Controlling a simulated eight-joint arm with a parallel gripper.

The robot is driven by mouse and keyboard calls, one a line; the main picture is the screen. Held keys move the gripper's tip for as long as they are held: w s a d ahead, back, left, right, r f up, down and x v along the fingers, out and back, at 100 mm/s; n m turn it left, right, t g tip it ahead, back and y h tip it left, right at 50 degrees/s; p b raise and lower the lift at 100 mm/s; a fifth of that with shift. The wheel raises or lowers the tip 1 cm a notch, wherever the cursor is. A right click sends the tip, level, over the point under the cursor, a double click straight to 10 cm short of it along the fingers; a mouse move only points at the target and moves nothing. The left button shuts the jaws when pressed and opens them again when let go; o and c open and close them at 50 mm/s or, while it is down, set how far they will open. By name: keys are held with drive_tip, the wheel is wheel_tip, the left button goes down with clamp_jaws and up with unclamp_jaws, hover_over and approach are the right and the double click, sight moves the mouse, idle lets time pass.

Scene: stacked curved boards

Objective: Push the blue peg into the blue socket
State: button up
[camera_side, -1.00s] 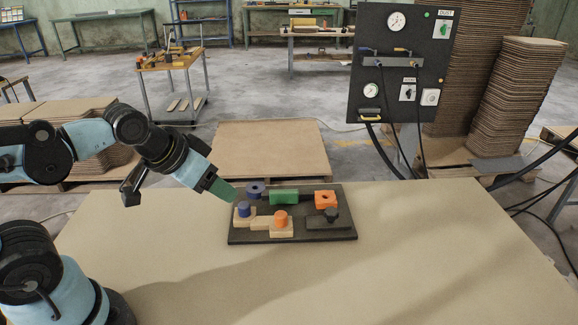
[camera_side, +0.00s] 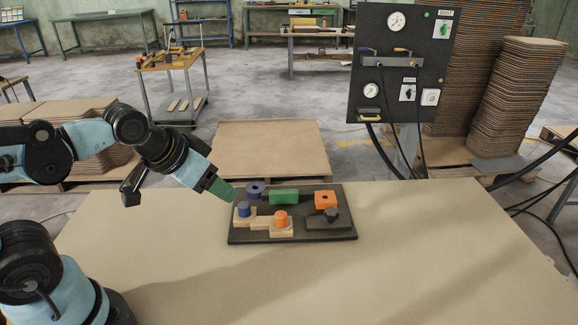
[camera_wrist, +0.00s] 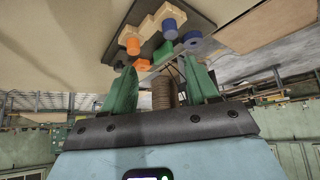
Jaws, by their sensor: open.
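The blue peg (camera_side: 244,209) stands upright in a pale wooden holder (camera_side: 262,222) at the left of the dark board. The blue socket (camera_side: 255,188), a round piece with a hole in its top, sits behind the peg. My gripper (camera_side: 223,190) is just left of the board, its green fingers pointing down and right towards the peg and socket. In the wrist view my gripper (camera_wrist: 160,88) is open with nothing held between its fingers. That view also shows the blue peg (camera_wrist: 170,29) and blue socket (camera_wrist: 192,39) beyond the fingertips.
The dark board (camera_side: 245,237) also carries an orange peg (camera_side: 281,218), an orange socket (camera_side: 326,199), a green block (camera_side: 284,197) and a black knob (camera_side: 331,215). The tan table (camera_side: 440,250) is clear around it. A gauge panel (camera_side: 400,60) stands behind.

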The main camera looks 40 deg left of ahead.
idle(0.5)
wheel_tip(320, 180, up, 2)
drive_tip(key=n+g, duration=0.6)
drive_tip(key=g, duration=0.1)
hover_over(243, 204)
wheel_tip(243, 204, down, 6)
drive_tip(key=shift+w+r, duration=0.15)
drive_tip(key=shift+s+d+f, duration=0.1)
drive_tip(key=shift+f, duration=1.4)
drive_tip(key=shift+s+f, duration=0.1)
drive_tip(key=shift+f, duration=1.4)
drive_tip(key=shift+c, duration=0.3)
clamp_jaws()
